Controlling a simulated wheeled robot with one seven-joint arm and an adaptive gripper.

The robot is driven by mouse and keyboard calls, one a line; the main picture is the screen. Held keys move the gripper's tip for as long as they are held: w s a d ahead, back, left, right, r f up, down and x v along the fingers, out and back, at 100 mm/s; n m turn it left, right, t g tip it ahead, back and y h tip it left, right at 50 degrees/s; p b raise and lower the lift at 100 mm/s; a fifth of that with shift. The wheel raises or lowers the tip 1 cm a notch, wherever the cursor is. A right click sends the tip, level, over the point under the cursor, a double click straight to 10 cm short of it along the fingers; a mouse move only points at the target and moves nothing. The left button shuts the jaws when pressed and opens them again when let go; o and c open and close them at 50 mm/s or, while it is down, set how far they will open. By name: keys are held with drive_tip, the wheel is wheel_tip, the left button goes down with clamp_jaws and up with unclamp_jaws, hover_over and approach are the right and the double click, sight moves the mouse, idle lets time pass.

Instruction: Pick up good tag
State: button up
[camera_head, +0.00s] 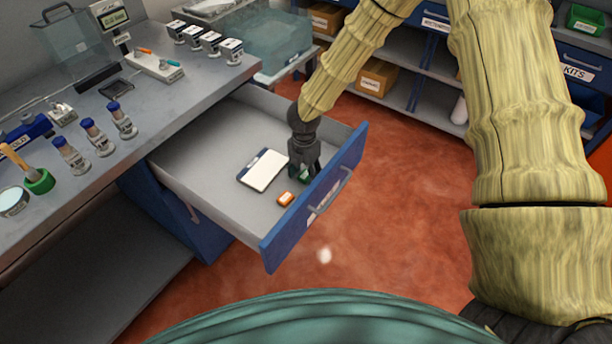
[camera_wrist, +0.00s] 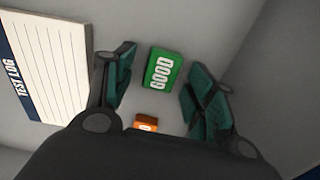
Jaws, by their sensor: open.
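The good tag (camera_wrist: 162,73) is a small green block with the white word GOOD, lying on the drawer floor. In the wrist view it sits between and slightly beyond the two open fingers of my gripper (camera_wrist: 163,90), apart from both. In the head view my gripper (camera_head: 304,170) reaches down into the open drawer near its front panel. There it mostly hides the tag; a bit of green shows by the fingers, but I cannot tell tag from finger pads.
The open drawer (camera_head: 205,178) has a blue front panel (camera_head: 318,200) close to my gripper. An orange tag (camera_head: 286,198) lies beside it, and a test log pad (camera_head: 263,170) lies to the left. The bench (camera_head: 190,90) above holds bottles and tools.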

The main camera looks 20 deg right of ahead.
drive_tip(key=c, duration=1)
drive_tip(key=shift+r, duration=0.1)
